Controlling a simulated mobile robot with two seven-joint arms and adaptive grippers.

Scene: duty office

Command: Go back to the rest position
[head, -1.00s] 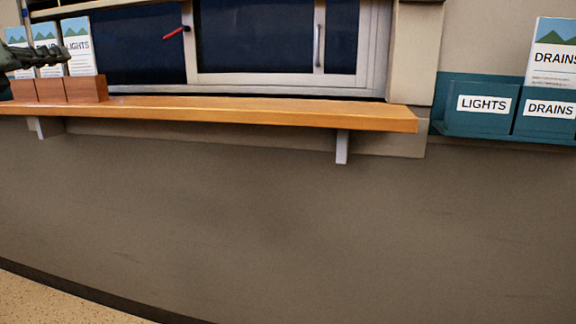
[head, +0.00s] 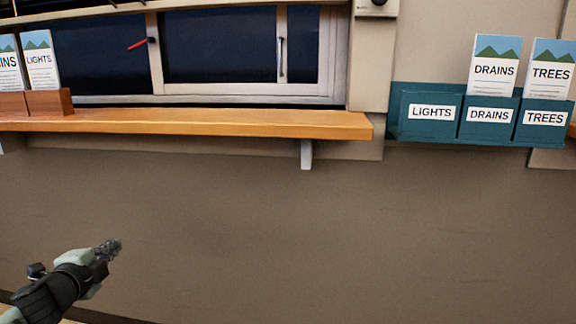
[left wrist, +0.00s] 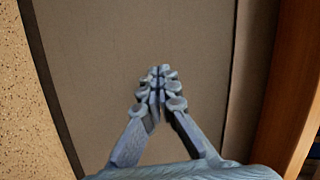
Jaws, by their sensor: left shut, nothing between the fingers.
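My left gripper (head: 108,250) is at the lower left of the head view, below the wooden shelf and in front of the bare wall. It is shut and empty. In the left wrist view its fingers (left wrist: 160,80) meet at the tips with nothing between them. My right gripper is not in view.
The wooden shelf (head: 220,122) holds a brown rack (head: 50,102) with DRAINS and LIGHTS leaflets. A teal wall holder (head: 440,135) is at right, with DRAINS (head: 493,75) and TREES (head: 551,75) leaflets and an empty LIGHTS pocket. The wall below is clear.

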